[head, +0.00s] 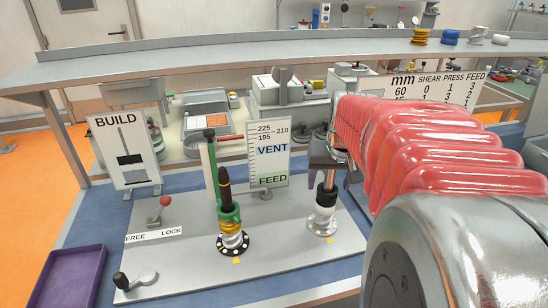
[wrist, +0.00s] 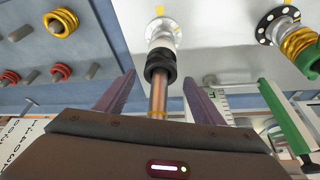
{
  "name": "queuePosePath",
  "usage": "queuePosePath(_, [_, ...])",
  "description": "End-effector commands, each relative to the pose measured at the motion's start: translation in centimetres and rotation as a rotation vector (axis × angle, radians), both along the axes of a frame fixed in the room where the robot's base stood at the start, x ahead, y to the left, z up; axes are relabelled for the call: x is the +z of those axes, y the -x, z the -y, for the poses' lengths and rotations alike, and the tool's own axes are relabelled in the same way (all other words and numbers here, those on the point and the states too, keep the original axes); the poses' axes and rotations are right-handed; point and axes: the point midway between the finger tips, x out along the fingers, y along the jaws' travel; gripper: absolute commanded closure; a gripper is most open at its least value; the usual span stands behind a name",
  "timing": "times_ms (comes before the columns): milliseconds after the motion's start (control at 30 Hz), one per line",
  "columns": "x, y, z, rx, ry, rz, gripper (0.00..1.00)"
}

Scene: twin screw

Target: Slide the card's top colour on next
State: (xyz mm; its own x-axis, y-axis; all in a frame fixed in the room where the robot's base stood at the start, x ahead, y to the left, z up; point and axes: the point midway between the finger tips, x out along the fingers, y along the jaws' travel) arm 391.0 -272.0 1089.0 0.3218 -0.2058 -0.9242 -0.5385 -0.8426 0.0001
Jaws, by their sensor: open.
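The BUILD card (head: 124,150) stands at the back left and shows a rod with a black block uppermost, a pale block and a black base. My gripper (head: 327,178) is over the right post (head: 321,222). In the wrist view my gripper (wrist: 158,78) is open, with one finger on each side of the post's coppery rod (wrist: 158,97). A black ring (wrist: 160,66) sits on this post, just beyond the fingertips, above a silvery part (wrist: 162,32). The left post (head: 224,185) has a dark tip and carries a green ring (head: 229,213) and a yellow one (head: 231,227).
A FREE/LOCK lever (head: 165,203) and a crank (head: 130,280) are on the plate's left side. A purple tray (head: 68,280) lies at lower left. The wrist view shows yellow (wrist: 61,22) and red (wrist: 60,72) rings on pegs.

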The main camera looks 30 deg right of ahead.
Motion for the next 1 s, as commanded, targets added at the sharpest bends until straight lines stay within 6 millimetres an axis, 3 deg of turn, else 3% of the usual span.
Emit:
queuePosePath(600, [9.5, 3.2, -2.1, 0.000, 0.002, 0.002, 0.38])
queuePosePath(1000, [10.4, 3.6, -2.3, 0.000, 0.001, 0.001, 0.38])
